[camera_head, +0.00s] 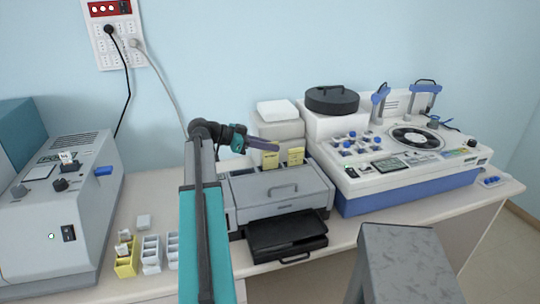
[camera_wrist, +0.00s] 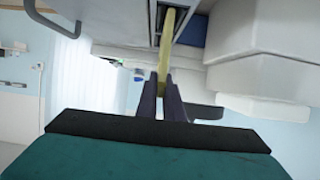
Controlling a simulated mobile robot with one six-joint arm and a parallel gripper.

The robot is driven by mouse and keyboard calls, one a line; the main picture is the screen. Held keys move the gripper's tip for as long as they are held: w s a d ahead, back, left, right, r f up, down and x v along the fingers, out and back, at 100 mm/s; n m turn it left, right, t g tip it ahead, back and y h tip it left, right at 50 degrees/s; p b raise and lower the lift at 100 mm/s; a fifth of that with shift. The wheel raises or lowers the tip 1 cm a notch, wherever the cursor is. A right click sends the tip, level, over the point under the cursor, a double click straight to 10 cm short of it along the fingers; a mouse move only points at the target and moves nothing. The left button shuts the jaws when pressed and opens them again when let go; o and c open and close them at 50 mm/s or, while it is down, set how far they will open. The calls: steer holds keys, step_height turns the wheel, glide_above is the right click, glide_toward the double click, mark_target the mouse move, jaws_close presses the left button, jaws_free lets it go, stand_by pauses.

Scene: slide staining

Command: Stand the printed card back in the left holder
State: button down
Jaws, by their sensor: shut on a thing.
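My gripper (camera_head: 272,146) is above the back edge of the grey printer-like machine, its dark fingers pointing right. It is shut on a yellow printed card (camera_head: 270,160), which hangs upright below the fingertips. In the wrist view the card (camera_wrist: 166,50) shows edge-on between the fingers (camera_wrist: 163,100), its far end near a dark slot on the machine. I cannot tell whether it touches the left holder, which is hidden or too small to make out. A second yellow card (camera_head: 296,156) stands upright just to the right, apart from the held one.
The grey machine (camera_head: 250,190) has a black tray (camera_head: 287,238) at its front. A white stacked unit (camera_head: 280,128) stands close behind the cards. A large white-and-blue machine (camera_head: 410,190) is on the right. Small racks (camera_head: 151,254) stand at the front left.

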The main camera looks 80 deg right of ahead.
mark_target(268, 169)
steer(key=shift+f, duration=0.1)
steer(key=shift+f+p, duration=0.65)
steer(key=shift+f, duration=1.1)
steer(key=shift+f, duration=0.15)
steer(key=c, duration=1.9)
jaws_free()
steer(key=shift+r, duration=0.2)
steer(key=shift+w+a, duration=0.1)
steer(key=shift+w, duration=0.25)
steer(key=b+v, duration=0.4)
steer(key=v, duration=0.7)
steer(key=shift+w+a+r, duration=0.1)
steer(key=shift+a, duration=0.05)
